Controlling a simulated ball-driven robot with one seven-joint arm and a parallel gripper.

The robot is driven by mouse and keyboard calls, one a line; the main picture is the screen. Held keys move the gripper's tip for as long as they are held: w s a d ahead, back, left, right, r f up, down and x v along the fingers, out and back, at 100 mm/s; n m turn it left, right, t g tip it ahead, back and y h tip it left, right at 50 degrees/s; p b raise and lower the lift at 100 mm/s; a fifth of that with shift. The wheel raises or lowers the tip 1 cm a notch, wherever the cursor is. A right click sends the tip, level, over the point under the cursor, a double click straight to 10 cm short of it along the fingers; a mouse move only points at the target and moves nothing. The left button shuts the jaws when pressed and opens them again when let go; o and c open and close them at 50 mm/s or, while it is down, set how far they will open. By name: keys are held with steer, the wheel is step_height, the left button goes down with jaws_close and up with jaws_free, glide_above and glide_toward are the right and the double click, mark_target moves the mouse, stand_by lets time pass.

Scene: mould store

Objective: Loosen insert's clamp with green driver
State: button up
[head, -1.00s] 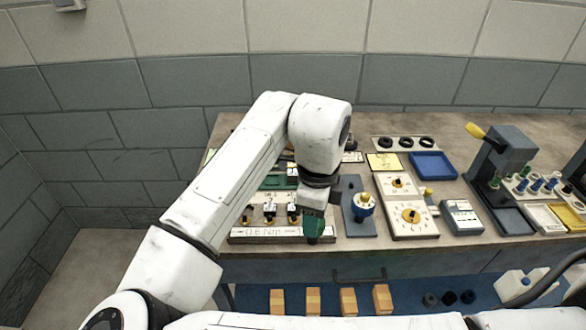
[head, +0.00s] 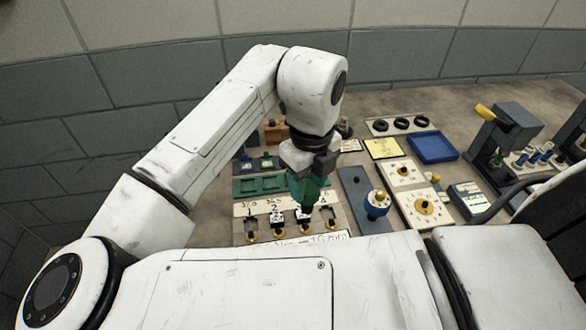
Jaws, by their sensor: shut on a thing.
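My gripper (head: 310,165) is shut on the green driver (head: 305,190), which points down. It is over a pale panel (head: 240,209) with several numbered stations, each with a small dark and yellow fitting. The driver's lower end is close to the station marked 3 (head: 303,214); I cannot tell whether it touches the clamp there. The stations marked 1 (head: 251,236) and 2 (head: 277,222) show to the left, and 4 (head: 330,223) to the right. Which fitting is the insert's clamp is too small to tell.
A green tray (head: 248,186) lies behind the panel. A dark blue plate with a blue, white and yellow knob (head: 377,203) stands close on the right, beside two dial boxes (head: 404,172). A blue tray (head: 432,148) and a black lever press (head: 505,140) are further right.

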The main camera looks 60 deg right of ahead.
mark_target(307, 206)
steer(key=shift+f+b, duration=2.05)
steer(key=shift+f, duration=0.5)
steer(key=shift+f+b, duration=0.95)
steer(key=shift+f, duration=0.25)
stand_by(0.5)
steer(key=o, duration=0.5)
steer(key=shift+c, duration=0.2)
steer(key=c, duration=0.6)
steer(key=shift+r+n+p, duration=0.1)
steer(key=shift+n+p, duration=0.35)
steer(key=shift+n, duration=0.35)
steer(key=shift+n+p, duration=0.3)
steer(key=shift+n, duration=0.9)
